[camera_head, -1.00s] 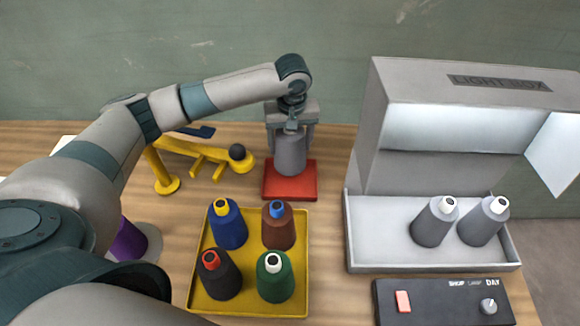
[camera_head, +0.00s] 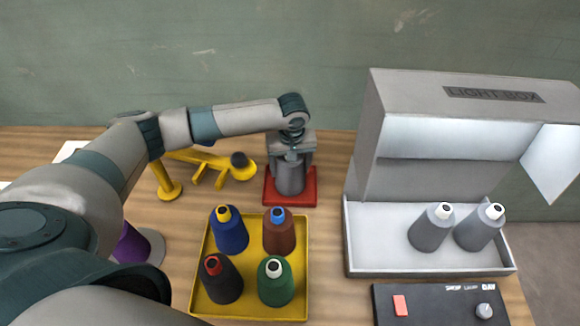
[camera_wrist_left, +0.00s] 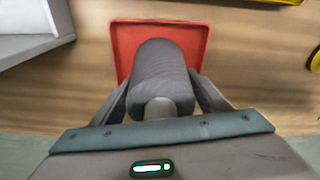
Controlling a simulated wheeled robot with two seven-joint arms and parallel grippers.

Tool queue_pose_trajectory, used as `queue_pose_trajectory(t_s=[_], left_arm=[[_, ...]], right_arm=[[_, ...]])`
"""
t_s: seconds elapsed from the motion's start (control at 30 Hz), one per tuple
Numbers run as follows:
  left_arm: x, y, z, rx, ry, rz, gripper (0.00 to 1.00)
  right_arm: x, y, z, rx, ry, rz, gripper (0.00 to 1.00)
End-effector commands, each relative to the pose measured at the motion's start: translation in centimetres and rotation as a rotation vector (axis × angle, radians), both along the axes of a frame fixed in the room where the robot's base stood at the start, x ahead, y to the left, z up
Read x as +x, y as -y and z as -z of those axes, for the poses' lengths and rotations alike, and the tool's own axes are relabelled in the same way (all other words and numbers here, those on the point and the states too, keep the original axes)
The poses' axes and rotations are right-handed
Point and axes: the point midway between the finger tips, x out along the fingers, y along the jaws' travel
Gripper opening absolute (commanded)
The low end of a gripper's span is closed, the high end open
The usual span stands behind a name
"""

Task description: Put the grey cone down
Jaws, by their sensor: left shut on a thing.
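The grey cone (camera_head: 290,178) is upright over the red square tray (camera_head: 312,197) in the head view. My left gripper (camera_head: 291,158) is shut on its upper part from above. In the left wrist view the grey cone (camera_wrist_left: 163,68) sits between the two fingers, with the red tray (camera_wrist_left: 127,38) behind it. The cone's base appears to be within the tray's outline; whether it touches the tray I cannot tell for sure. My right gripper is not in view.
A yellow tray (camera_head: 245,309) with several coloured cones stands in front. A light box (camera_head: 480,95) with two grey cones (camera_head: 432,228) is at the right, a black control panel (camera_head: 440,312) before it. A yellow stand (camera_head: 168,187) is left of the red tray.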

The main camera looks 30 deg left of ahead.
Motion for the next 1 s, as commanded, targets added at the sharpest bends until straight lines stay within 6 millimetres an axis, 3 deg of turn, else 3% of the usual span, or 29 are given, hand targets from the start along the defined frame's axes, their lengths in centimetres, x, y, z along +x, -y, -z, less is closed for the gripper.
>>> queue_pose_trajectory(t_s=[0.47, 0.5, 0.57, 1.0], left_arm=[[0.03, 0.02, 0.84, 0.000, 0.001, 0.001, 0.28], [-0.04, 0.01, 0.99, 0.000, 0.000, 0.001, 0.73], [-0.03, 0.02, 0.99, 0.000, 0.000, 0.001, 0.87], [0.00, 0.01, 0.63, 0.000, 0.001, 0.001, 0.87]], right_arm=[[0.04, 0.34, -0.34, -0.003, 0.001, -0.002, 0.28], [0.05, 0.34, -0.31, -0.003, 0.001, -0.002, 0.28], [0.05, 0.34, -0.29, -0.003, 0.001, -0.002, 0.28], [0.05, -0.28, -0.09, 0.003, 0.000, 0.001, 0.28]])
